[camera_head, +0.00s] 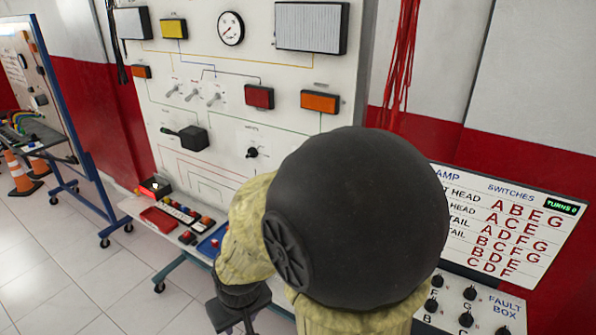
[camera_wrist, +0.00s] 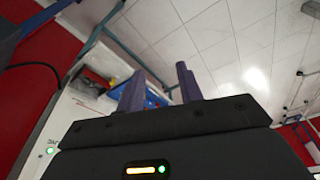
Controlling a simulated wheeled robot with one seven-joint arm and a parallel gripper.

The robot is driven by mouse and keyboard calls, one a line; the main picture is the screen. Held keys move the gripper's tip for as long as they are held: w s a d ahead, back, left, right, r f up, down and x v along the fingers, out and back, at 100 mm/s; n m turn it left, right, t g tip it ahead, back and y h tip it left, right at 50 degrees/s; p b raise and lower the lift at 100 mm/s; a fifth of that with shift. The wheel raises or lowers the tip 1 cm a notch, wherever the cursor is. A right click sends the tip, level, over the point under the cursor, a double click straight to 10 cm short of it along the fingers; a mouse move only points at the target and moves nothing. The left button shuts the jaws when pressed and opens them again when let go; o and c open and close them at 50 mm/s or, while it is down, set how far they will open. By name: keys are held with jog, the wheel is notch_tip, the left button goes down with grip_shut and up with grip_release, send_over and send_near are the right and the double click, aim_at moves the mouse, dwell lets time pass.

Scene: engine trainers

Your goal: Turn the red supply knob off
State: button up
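A small black box with a red, lit-looking part (camera_head: 155,186) sits at the lower left of the upright white panel (camera_head: 215,60) in the head view; it may be the red supply knob, but it is too small to be sure. My gripper shows in the wrist view (camera_wrist: 160,88), its two purple fingers apart with nothing between them. In the head view my arm covers the middle and lower right, and the dark wrist end (camera_head: 238,306) is below the panel's shelf, right of the red-lit box and apart from it. The fingertips cannot be made out there.
The shelf holds a red tray (camera_head: 159,220), a blue tray (camera_head: 211,243) and small coloured parts. The panel carries lamps, switches, a gauge and a black lever box (camera_head: 187,138). A fault box (camera_head: 468,308) stands right. Floor at left is clear before the blue-framed stand (camera_head: 82,150) and cones.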

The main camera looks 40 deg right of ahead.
jog(key=shift+w, duration=0.1)
jog(key=shift+o, duration=0.2)
jog(key=o, duration=0.7)
jog(key=w+t, duration=0.1)
jog(key=w, duration=0.2)
jog(key=w+r+m+t+p, duration=0.1)
jog(key=w, duration=0.3)
jog(key=w+m+t+p, duration=0.1)
jog(key=w, duration=0.2)
jog(key=shift+w+d+r, duration=0.2)
jog(key=shift+d, duration=0.1)
jog(key=shift+c, duration=0.2)
jog(key=w+d+r+m+t+h+p, duration=0.1)
jog(key=w+d+m+t+h+p, duration=0.3)
jog(key=w, duration=0.7)
jog(key=w+d+r+m+g+h+p, duration=0.1)
jog(key=d+r+m+g+h+p, duration=0.1)
jog(key=d+m+h, duration=0.5)
jog(key=shift+d+g+h+p, duration=0.45)
jog(key=shift+d+h, duration=2.35)
jog(key=shift+d, duration=2.75)
